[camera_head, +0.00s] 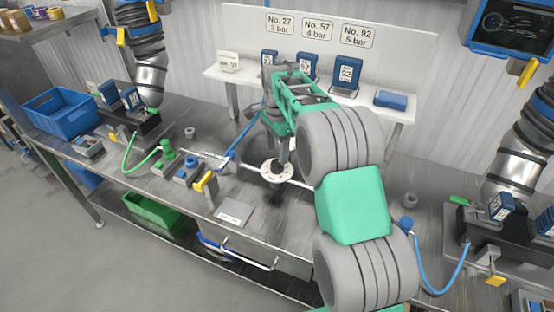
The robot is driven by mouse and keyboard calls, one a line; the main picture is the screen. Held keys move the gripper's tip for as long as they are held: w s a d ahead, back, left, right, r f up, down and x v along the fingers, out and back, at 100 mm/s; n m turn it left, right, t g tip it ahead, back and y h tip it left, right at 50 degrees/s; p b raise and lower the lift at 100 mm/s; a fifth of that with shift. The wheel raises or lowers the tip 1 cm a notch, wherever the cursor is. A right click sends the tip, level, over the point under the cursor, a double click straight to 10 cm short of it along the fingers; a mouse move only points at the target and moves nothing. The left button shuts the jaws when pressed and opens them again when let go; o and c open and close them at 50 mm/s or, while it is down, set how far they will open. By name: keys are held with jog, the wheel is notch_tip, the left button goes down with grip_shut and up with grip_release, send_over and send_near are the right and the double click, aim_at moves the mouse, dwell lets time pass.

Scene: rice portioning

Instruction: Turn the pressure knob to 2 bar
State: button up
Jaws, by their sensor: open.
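A round white dial (266,176) with marks on its face lies on the metal bench, left of my arm. A dark knob (278,168) stands at its middle; its pointer and the dial numbers are too small to read. My gripper (283,152) points down right over the knob, with its dark fingers at or around it. It is open, but the finger gap is hard to see, and I cannot tell whether the fingers touch the knob. My arm hides the area to the right of the dial.
A thin pipe crosses the bench (310,225) at the dial. A yellow-handled valve (204,182) and a grey plate (234,213) lie to the left. A white shelf (220,78) behind holds blue units and signs for 3, 4 and 5 bar. A blue bin (60,110) stands far left.

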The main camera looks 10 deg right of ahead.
aim_at(277, 162)
notch_tip(277, 162, down, 5)
jog(key=shift+f+p, duration=0.1)
jog(key=shift+p, duration=0.35)
grip_shut()
dwell(0.3)
